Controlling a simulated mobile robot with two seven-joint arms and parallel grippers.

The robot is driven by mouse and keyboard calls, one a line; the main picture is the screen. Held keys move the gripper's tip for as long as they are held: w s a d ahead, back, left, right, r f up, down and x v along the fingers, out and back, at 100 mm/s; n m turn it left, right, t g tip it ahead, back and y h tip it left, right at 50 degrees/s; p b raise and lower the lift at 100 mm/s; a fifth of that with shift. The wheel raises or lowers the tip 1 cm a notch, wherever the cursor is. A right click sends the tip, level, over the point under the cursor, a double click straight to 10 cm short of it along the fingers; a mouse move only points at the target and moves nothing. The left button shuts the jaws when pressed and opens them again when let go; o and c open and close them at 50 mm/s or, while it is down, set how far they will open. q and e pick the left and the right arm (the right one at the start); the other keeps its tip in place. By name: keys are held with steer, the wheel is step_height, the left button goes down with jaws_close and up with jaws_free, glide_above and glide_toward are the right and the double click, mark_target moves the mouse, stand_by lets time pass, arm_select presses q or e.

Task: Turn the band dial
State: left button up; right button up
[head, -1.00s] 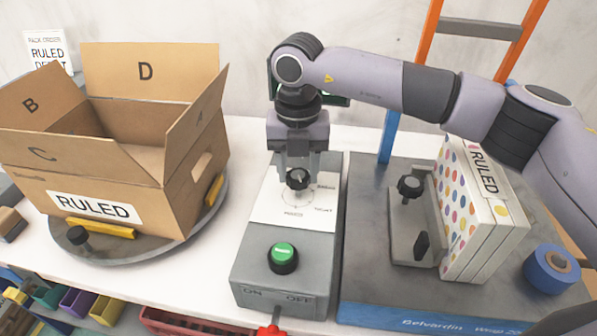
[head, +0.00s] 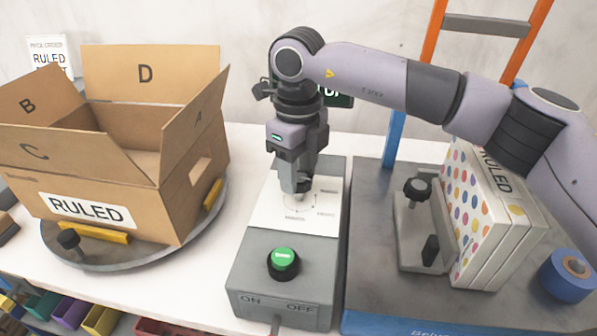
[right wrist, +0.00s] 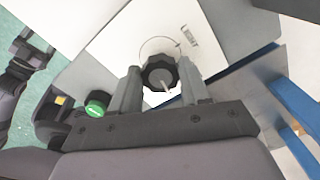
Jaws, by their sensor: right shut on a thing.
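The band dial (right wrist: 160,73) is a black knurled knob with a pale pointer line, on a white printed plate (head: 322,200) on top of a grey control box (head: 250,262). My right gripper (head: 301,188) points down over the plate in the head view and hides most of the dial. In the right wrist view its two fingers (right wrist: 158,88) stand on either side of the dial, and it is shut on the dial. My left gripper is in neither view.
A green button (head: 283,259) sits on the box's front part. An open carton marked RULED (head: 88,210) stands on a turntable at left. At right, spotted books (head: 478,215) stand beside a metal bracket with black knobs (head: 417,188).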

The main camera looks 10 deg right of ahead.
steer(key=n, duration=0.4)
steer(key=shift+n+b, duration=0.4)
steer(key=shift+n, duration=1.5)
steer(key=shift+r, duration=0.1)
steer(key=o, duration=1.1)
steer(key=shift+c, duration=0.2)
step_height(320, 180, up, 7)
steer(key=shift+s+r, duration=0.1)
